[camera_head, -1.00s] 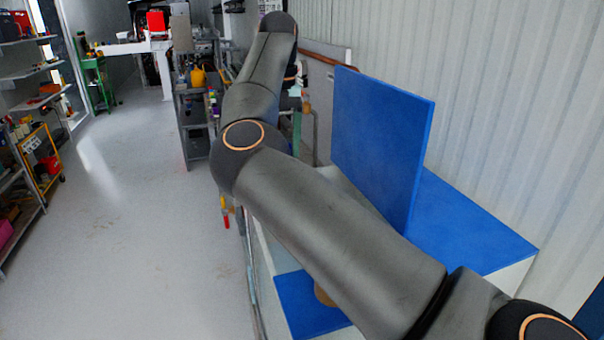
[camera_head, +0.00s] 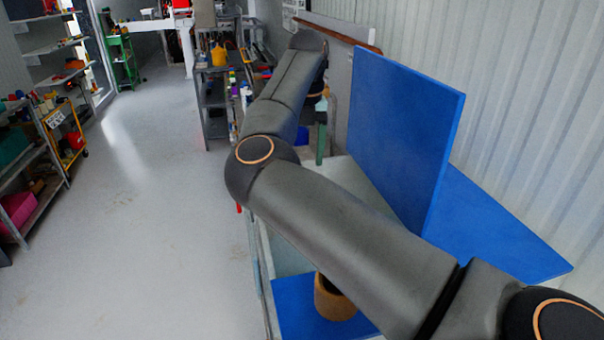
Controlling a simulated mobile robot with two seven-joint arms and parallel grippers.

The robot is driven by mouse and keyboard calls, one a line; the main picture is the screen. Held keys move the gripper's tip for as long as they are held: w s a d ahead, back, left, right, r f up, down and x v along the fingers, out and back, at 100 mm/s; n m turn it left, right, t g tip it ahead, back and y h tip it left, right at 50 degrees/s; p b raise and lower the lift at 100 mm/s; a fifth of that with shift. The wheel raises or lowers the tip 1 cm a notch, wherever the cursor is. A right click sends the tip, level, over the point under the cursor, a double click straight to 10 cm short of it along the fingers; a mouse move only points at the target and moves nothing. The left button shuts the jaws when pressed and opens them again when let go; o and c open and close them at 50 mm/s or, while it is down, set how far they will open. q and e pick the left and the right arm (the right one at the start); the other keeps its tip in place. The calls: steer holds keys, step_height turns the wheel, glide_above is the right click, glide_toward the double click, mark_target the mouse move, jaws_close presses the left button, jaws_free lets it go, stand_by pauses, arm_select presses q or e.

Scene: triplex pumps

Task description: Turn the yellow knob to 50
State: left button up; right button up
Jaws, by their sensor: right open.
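No yellow knob can be made out in the head view, and no dial or number 50 is readable. My right arm crosses the view from the bottom right up to the top middle. My right gripper (camera_head: 321,98) is at its far end, small and mostly hidden behind the arm, near the left edge of an upright blue panel (camera_head: 403,130). It is open, and I see nothing held in it. My left gripper is not in view.
An ochre hollow cylinder (camera_head: 334,300) stands on a blue surface (camera_head: 291,304) below my arm. A grey shelf cart (camera_head: 214,100) with a yellow container (camera_head: 219,55) stands further back. Shelves line the left side. The grey floor (camera_head: 150,220) between is clear.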

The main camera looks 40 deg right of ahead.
step_height(320, 180, down, 5)
steer(key=shift+a+f, duration=0.1)
stand_by(0.3)
jaws_close()
stand_by(0.5)
